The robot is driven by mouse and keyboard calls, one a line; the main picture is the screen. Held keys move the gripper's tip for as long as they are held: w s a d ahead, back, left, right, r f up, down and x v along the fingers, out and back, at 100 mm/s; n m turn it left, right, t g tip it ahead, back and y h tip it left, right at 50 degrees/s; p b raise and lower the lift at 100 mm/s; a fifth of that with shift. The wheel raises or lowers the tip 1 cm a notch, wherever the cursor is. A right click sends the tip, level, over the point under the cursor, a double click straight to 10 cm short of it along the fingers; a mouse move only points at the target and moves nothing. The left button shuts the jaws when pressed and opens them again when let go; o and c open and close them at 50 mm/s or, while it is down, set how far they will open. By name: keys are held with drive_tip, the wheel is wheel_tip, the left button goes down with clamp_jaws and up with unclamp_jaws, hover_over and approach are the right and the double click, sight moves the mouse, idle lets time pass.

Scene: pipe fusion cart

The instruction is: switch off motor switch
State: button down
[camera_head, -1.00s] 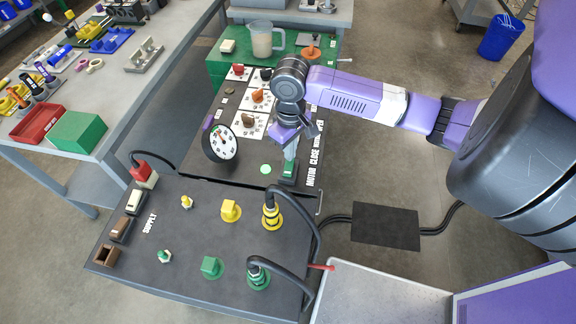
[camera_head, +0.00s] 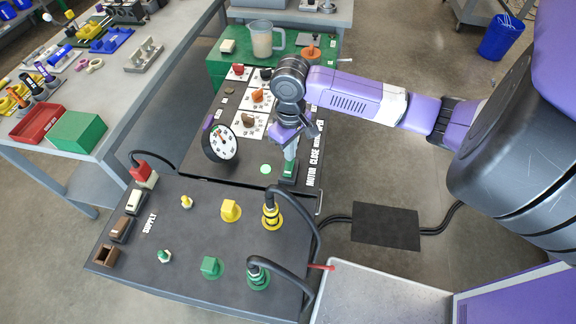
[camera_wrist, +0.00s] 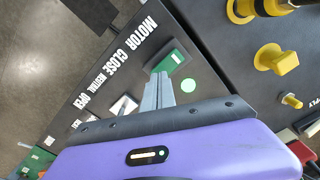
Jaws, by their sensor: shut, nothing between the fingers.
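The motor switch, a green rocker (camera_wrist: 171,62) in a grey housing, is beside the MOTOR lettering in the wrist view. It also shows as a green patch (camera_head: 289,170) in the head view, partly behind my fingers. A round green lamp (camera_wrist: 188,85) next to it looks lit; the head view shows this lamp (camera_head: 265,169) too. My gripper (camera_wrist: 161,80) is shut and empty, with its tips at the near end of the switch. Its fingers (camera_head: 291,150) point down over the switch in the head view. I cannot tell whether they touch it.
A round gauge (camera_head: 220,143) stands left of my gripper. Several knobs (camera_head: 258,97) are on white plates behind it. The front panel has yellow and green plugs (camera_head: 270,213) with black cables. A green box with a jug (camera_head: 265,40) is at the back.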

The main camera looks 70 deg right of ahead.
drive_tip(key=shift+f+b, duration=0.6)
drive_tip(key=shift+f, duration=0.35)
idle(0.4)
drive_tip(key=shift+r, duration=0.1)
drive_tip(key=shift+r+p, duration=3.2)
drive_tip(key=shift+r, duration=0.25)
drive_tip(key=shift+w, duration=0.1)
